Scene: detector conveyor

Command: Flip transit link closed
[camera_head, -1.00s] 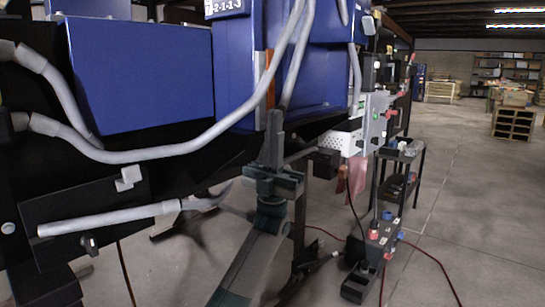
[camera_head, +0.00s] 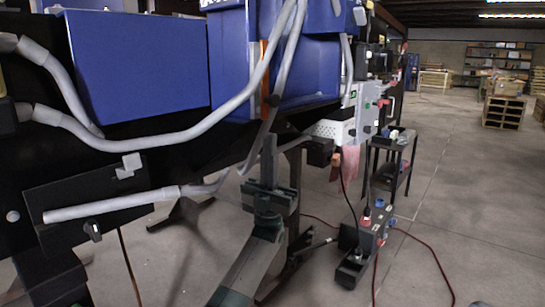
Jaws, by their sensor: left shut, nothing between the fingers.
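I cannot tell for certain which part is the transit link. A black plate (camera_head: 80,190) on the machine's side at left carries a small light-grey bracket (camera_head: 128,166). My right gripper is not in view.
Blue housings (camera_head: 140,65) and a grey hose (camera_head: 180,150) hang above and left of my gripper. A white perforated box (camera_head: 332,130) sits further right. A black cart (camera_head: 392,160) and a socket box (camera_head: 368,245) with red cables stand on the floor. Open floor lies at right.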

